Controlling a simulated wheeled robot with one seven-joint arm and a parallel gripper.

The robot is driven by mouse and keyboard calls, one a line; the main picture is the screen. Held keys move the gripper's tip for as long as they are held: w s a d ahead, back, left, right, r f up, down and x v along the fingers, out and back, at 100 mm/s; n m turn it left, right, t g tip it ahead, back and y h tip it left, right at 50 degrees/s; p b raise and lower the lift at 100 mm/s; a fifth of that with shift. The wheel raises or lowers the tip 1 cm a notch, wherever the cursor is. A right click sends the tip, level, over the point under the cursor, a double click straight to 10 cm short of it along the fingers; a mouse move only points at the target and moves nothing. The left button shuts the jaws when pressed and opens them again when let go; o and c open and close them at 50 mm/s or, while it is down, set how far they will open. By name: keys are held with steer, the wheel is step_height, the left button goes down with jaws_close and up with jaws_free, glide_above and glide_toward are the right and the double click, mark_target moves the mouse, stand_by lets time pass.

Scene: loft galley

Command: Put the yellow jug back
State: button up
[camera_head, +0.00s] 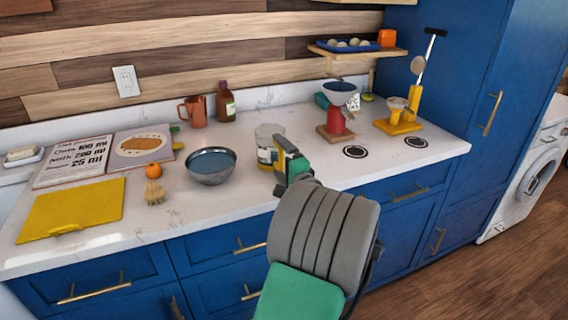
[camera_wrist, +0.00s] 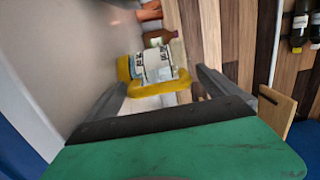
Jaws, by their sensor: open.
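The yellow jug (camera_head: 266,146) stands on the white counter to the right of the metal bowl. It has a pale, clear-looking body with dark markings and yellow parts. In the wrist view the jug (camera_wrist: 154,66) shows its printed side and yellow edges ahead of my fingers. My gripper (camera_head: 283,150) is open, close to the jug's right side in the head view and partly covering it. In the wrist view my gripper's two fingers (camera_wrist: 164,88) are spread, with the jug in the gap beyond them. I cannot tell whether they touch it.
The metal bowl (camera_head: 212,166), a brown bottle (camera_head: 225,103) and a copper mug (camera_head: 194,111) are nearby. To the right stand a red funnel stand (camera_head: 336,121) and a yellow stand (camera_head: 398,125). Two dark discs (camera_head: 355,152) lie on the counter (camera_head: 310,142). A shelf (camera_head: 357,51) hangs above.

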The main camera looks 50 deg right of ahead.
steer(key=b+v, duration=0.1)
steer(key=v, duration=1.1)
